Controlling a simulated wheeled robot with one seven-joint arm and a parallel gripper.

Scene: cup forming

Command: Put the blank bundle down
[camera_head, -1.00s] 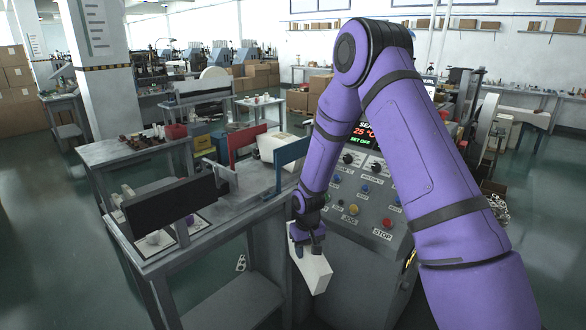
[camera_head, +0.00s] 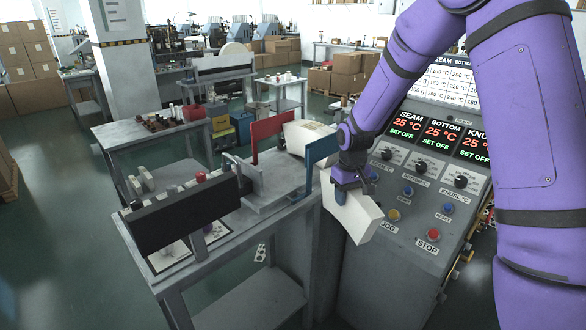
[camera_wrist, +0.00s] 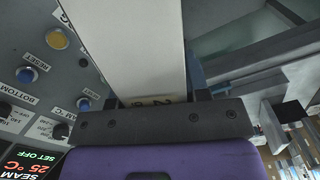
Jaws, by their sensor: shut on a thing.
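The blank bundle (camera_head: 352,214) is a white, slightly tilted block held in front of the control panel. My gripper (camera_head: 346,186) is shut on its upper end. In the wrist view the bundle (camera_wrist: 142,45) stretches away from the gripper (camera_wrist: 160,103), with dark printed marks near the jaws. The bundle hangs in the air beside the table's right end, apart from the tabletop as far as I can tell. The fingertips are partly hidden behind the bundle.
The grey table (camera_head: 268,222) on the left carries a red plate (camera_head: 273,133), a blue plate (camera_head: 321,150), a white stack (camera_head: 308,137) between them and a black panel (camera_head: 185,215). The control panel (camera_head: 425,185) with knobs and buttons stands close on the right.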

